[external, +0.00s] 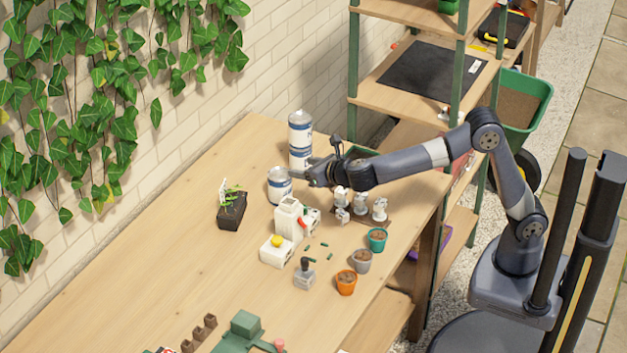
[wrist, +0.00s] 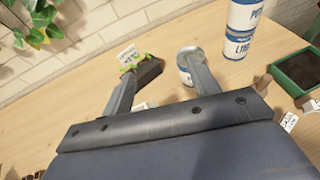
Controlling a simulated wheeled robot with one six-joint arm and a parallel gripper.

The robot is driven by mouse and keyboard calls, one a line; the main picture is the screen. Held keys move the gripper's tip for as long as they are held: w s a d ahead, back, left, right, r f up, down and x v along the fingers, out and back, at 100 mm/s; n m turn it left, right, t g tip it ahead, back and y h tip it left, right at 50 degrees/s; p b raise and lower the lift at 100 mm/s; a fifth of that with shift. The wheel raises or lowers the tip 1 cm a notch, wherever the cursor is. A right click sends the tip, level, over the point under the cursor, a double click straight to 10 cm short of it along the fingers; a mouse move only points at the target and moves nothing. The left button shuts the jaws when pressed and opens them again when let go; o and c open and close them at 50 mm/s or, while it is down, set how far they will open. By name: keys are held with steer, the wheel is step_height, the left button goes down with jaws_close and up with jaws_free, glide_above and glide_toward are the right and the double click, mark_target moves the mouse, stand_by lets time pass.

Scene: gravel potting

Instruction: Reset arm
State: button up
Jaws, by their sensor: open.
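My gripper (external: 318,174) is above the far end of the wooden table, close to a short white and blue can (external: 279,184). In the wrist view the two fingers of my gripper (wrist: 160,82) are spread apart with nothing between them but bare table. The short can also shows in the wrist view (wrist: 184,64), partly behind the right finger. My arm reaches in from the right over the table. Whether the gripper touches the can cannot be told.
A tall white and blue can (external: 300,140) stands behind the gripper. A dark planter with a seedling (external: 232,211), a white dispenser (external: 288,217), an orange pot (external: 346,282), a grey pot (external: 362,261) and a teal pot (external: 377,240) stand nearby. The table's left part is mostly clear.

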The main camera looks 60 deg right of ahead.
steer(key=s+a+p, duration=0.1)
steer(key=s+a, duration=0.1)
steer(key=a, duration=0.7)
steer(key=s+a+f+n+y+p, duration=0.1)
steer(key=s+a, duration=0.2)
steer(key=a, duration=0.7)
steer(key=shift+f, duration=0.15)
steer(key=shift+s, duration=0.1)
